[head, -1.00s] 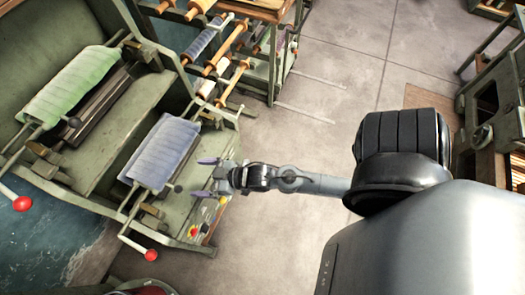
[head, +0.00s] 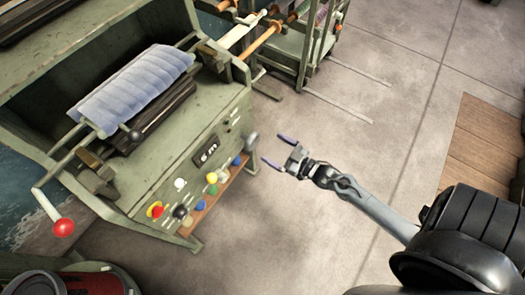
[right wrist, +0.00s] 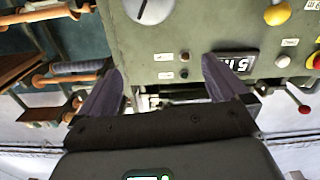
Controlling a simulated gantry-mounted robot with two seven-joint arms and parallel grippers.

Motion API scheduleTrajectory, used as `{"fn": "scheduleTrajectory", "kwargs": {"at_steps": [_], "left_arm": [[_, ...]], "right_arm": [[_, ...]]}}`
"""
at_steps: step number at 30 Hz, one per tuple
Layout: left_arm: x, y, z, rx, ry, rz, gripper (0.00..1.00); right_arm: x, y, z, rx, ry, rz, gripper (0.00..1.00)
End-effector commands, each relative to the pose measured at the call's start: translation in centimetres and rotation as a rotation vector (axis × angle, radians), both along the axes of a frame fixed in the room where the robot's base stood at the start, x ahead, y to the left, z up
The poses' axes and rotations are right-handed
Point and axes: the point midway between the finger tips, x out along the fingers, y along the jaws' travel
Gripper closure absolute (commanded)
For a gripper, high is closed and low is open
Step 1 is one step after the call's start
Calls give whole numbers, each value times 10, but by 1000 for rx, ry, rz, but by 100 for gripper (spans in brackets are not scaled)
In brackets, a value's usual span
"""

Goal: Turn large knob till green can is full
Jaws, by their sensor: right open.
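A large grey round knob (head: 252,139) sits at the right end of the front panel of a green machine (head: 215,118). In the right wrist view the knob (right wrist: 149,9) is cut by the top edge. My right gripper (head: 275,150) is open and empty, just right of the knob in the head view and apart from it. In the right wrist view its fingers (right wrist: 160,66) spread below the knob. No can is clearly recognisable as the green can; a round container (head: 100,268) is cut off at lower left. My left gripper is out of view.
The panel carries a length display (head: 206,151), a red knob on yellow (head: 155,210) and several coloured buttons. A rack (head: 300,45) stands behind. Floor right of the panel is clear.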

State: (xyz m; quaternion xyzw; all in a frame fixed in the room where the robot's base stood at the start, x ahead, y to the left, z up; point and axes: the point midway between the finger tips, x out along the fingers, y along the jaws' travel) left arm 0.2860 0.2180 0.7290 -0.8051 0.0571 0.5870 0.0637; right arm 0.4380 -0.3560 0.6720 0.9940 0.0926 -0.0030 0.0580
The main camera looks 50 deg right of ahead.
Motion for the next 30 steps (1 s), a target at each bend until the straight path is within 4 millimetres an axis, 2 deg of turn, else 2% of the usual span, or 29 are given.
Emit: {"fn": "scheduleTrajectory", "kwargs": {"at_steps": [1,6,9,17,30], "left_arm": [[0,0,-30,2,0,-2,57],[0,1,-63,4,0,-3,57],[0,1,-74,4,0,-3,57],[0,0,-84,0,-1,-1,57],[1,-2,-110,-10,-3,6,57]], "right_arm": [[2,-4,-28,-6,-3,-3,0],[7,-9,-55,-16,-14,-5,0],[9,-9,-64,-18,-18,-4,0],[20,-7,-70,-18,-21,-4,0],[86,5,-71,-17,-22,-4,0]]}}
